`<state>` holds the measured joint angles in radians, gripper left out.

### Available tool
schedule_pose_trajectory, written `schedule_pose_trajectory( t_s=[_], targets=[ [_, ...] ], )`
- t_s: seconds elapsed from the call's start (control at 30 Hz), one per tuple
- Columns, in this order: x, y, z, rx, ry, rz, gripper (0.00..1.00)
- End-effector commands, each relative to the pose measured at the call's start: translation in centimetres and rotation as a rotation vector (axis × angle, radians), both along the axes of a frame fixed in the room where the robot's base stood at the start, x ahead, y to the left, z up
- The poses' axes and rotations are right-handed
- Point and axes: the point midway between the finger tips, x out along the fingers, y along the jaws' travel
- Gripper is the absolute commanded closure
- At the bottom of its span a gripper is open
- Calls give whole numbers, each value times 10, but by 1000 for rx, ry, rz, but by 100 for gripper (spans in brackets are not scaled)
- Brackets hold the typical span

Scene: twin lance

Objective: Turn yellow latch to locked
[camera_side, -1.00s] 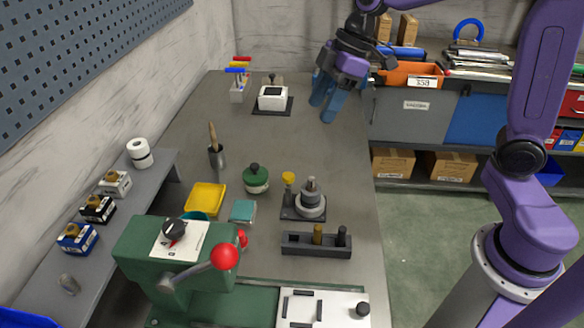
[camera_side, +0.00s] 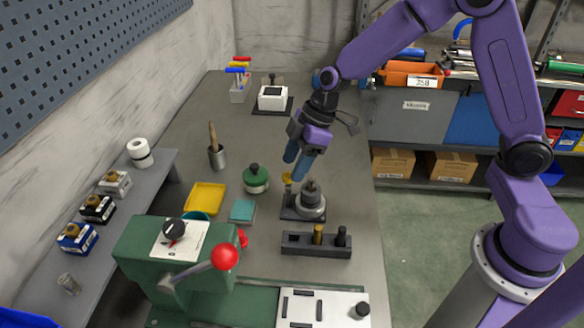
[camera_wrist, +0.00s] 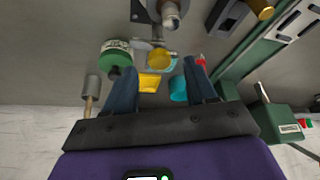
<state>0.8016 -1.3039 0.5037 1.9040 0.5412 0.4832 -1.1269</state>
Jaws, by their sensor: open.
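The yellow latch (camera_side: 287,178) is a small round yellow knob at the back left of a dark base plate, beside a stepped grey cylinder (camera_side: 311,199). My gripper (camera_side: 294,170) is open, its two blue fingers pointing down close over the latch and partly covering it in the side view. In the wrist view, the yellow latch (camera_wrist: 160,59) shows between the tips of my open gripper (camera_wrist: 159,67), with a grey lever-like part beside it. Nothing is held. I cannot tell whether a finger touches the latch.
A green round container (camera_side: 256,180) stands close left of my fingers. A yellow tray (camera_side: 205,198) and a teal block (camera_side: 243,211) lie farther left. A dark rack (camera_side: 316,245) with pegs and a green machine with a red-ball lever (camera_side: 225,256) stand nearer. The table behind is mostly clear.

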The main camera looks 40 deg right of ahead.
Motion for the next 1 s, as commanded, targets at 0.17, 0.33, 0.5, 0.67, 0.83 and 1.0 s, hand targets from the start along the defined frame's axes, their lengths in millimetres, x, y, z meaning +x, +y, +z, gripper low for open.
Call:
schedule_pose_trajectory(
  t_s=[0.17, 0.33, 0.5, 0.67, 0.83, 1.0],
  targets=[
    [3, 6, -15, 0, 0, 0, 44],
    [3, 8, -20, 1, -1, -1, 44],
    [4, 8, -20, 1, -1, 0, 44],
    [4, 8, -20, 1, -1, 0, 70],
    [3, 8, -20, 1, -1, 0, 99],
    [3, 8, -20, 1, -1, -11, 99]
  ],
)
